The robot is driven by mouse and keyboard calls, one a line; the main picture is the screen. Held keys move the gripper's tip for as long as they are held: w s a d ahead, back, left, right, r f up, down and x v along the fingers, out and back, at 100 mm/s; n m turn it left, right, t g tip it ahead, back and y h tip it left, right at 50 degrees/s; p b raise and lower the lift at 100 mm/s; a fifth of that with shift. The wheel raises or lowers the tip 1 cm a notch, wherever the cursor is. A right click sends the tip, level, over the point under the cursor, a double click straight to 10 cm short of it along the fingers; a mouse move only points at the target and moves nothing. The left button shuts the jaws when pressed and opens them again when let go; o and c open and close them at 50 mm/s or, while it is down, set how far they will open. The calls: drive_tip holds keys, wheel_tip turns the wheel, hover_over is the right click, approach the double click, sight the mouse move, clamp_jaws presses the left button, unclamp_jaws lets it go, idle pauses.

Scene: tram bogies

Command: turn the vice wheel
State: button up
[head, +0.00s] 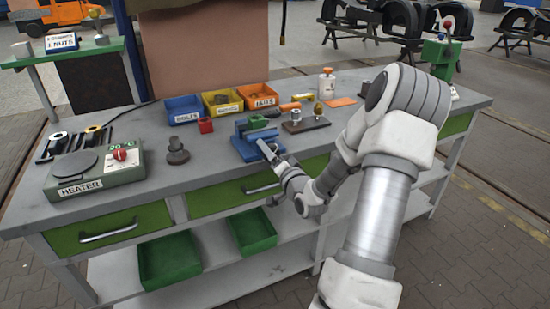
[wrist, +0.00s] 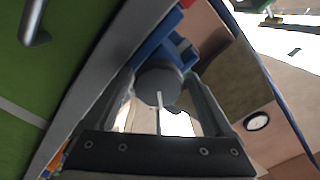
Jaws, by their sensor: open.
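The blue vice (head: 243,148) stands at the front edge of the grey bench, with a green piece (head: 258,122) at its top. In the wrist view the vice (wrist: 172,48) is behind its round dark grey wheel (wrist: 158,84). A thin pale bar shows below the wheel's face. My gripper (head: 267,150) is at the front of the vice and hides the wheel in the head view. In the wrist view my gripper (wrist: 160,80) is open, with one finger on each side of the wheel. I cannot tell whether the fingers touch it.
A heater (head: 95,172) is at the left. A dark plate with metal parts (head: 306,124) lies to the right. Green drawers are below the bench top.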

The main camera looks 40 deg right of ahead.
drive_tip(key=shift+f, duration=0.15)
drive_tip(key=n+b, duration=0.1)
drive_tip(key=n, duration=0.1)
drive_tip(key=shift+d+f+n, duration=0.1)
drive_tip(key=shift+n, duration=0.2)
drive_tip(key=n+b, duration=0.1)
drive_tip(key=n, duration=0.3)
drive_tip(key=shift+b, duration=0.4)
drive_tip(key=n+b, duration=0.1)
drive_tip(key=n, duration=0.3)
drive_tip(key=shift+n, duration=0.4)
drive_tip(key=shift+s+n, duration=0.25)
drive_tip(key=shift+n, duration=0.05)
drive_tip(key=s+a+m+p, duration=0.2)
drive_tip(key=s+p, duration=0.3)
drive_tip(key=s, duration=0.3)
drive_tip(key=s+a+m+p, duration=0.2)
drive_tip(key=s+p, duration=0.4)
drive_tip(key=s, duration=0.3)
drive_tip(key=shift+a+r+m, duration=0.15)
drive_tip(key=shift+r+m, duration=0.15)
drive_tip(key=shift+m, duration=0.2)
drive_tip(key=shift+s, duration=0.1)
